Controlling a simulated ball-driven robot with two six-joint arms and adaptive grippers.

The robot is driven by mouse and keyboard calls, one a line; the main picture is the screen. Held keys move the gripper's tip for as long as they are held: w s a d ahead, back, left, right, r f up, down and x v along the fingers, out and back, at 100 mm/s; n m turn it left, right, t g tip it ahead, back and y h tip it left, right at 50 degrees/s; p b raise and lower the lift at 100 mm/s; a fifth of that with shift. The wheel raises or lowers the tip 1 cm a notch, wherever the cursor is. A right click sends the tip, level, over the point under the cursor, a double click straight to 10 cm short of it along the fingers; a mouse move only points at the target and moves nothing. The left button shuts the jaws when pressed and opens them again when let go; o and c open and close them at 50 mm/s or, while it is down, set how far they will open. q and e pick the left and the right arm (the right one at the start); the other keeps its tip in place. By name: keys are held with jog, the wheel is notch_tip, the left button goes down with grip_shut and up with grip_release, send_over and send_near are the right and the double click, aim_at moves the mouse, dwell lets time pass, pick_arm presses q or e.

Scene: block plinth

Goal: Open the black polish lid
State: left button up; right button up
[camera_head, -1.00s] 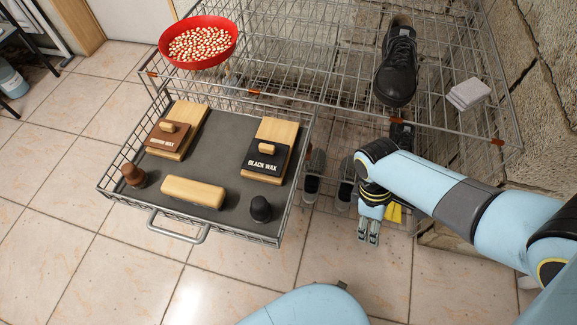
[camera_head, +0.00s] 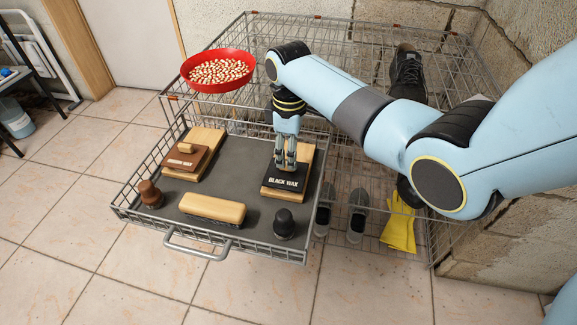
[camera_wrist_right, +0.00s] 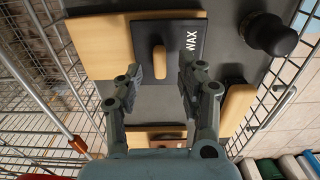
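The black polish lid (camera_head: 286,180), lettered BLACK WAX, lies flat on a light wooden box (camera_head: 305,160) on the drawer's right side. In the right wrist view the lid (camera_wrist_right: 185,30) shows part of its lettering and its wooden knob (camera_wrist_right: 159,62). My right gripper (camera_head: 286,166) points down over the lid; in the head view its fingers hide the knob. In the right wrist view the gripper (camera_wrist_right: 161,82) is open, its fingertips apart with the knob showing between and just beyond them. Whether they touch the lid I cannot tell. My left gripper is out of view.
The pulled-out wire drawer (camera_head: 170,232) also holds a brown wax box (camera_head: 185,158), a wooden brush (camera_head: 212,208), a brown dauber (camera_head: 150,193) and a black dauber (camera_head: 284,224). A red bowl (camera_head: 184,76) and a black shoe (camera_head: 407,75) are on the rack above.

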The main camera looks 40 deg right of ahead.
aim_at(286, 170)
jog(key=shift+f+b, duration=0.45)
jog(key=shift+f, duration=1.25)
jog(key=shift+c, duration=0.3)
grip_shut()
jog(key=shift+d, duration=0.1)
